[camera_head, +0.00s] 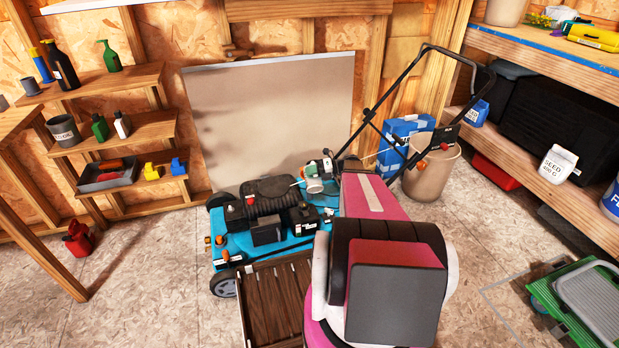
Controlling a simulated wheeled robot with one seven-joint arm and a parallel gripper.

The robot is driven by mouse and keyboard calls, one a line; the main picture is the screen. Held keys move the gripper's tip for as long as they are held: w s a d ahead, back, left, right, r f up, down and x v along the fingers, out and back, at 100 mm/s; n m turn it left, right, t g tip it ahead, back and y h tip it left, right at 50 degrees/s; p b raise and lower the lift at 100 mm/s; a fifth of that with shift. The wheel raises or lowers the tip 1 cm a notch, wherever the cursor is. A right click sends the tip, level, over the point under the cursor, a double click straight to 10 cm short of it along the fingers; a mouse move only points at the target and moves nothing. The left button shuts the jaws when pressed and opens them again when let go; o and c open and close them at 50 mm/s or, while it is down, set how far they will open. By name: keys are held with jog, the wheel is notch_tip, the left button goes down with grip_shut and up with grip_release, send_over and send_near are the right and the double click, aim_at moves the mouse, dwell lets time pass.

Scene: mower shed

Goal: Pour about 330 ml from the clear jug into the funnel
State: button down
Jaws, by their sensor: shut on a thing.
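My pink and black arm stands in the front middle of the head view and reaches away toward the mower. My gripper is hidden behind the arm, so its jaws and what they hold do not show. The blue mower (234,246) with its black engine stands left of the arm. A small pale round thing with green on it (314,186) lies just above the mower's right side, close to the arm's far end. I cannot tell whether it is the funnel. I cannot make out the clear jug.
A slatted wooden surface (271,303) is in front of the mower. The mower's black handle (398,75) rises at the right, beside a tan bucket (432,175) and a blue box (401,130). Shelves with bottles (134,85) stand left. A green and grey thing (592,300) is at right.

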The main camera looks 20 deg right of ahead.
jog(key=shift+w+r+m, duration=0.35)
jog(key=shift+r+m, duration=0.05)
dwell(0.9)
jog(key=shift+w+d+r+m+g, duration=0.15)
jog(key=shift+w+r+m+g, duration=0.2)
jog(key=shift+w, duration=0.5)
jog(key=shift+w+d+r+m+g, duration=0.15)
jog(key=shift+w+r+m, duration=0.3)
jog(key=shift+w, duration=0.4)
dwell(1.0)
jog(key=shift+s, duration=0.1)
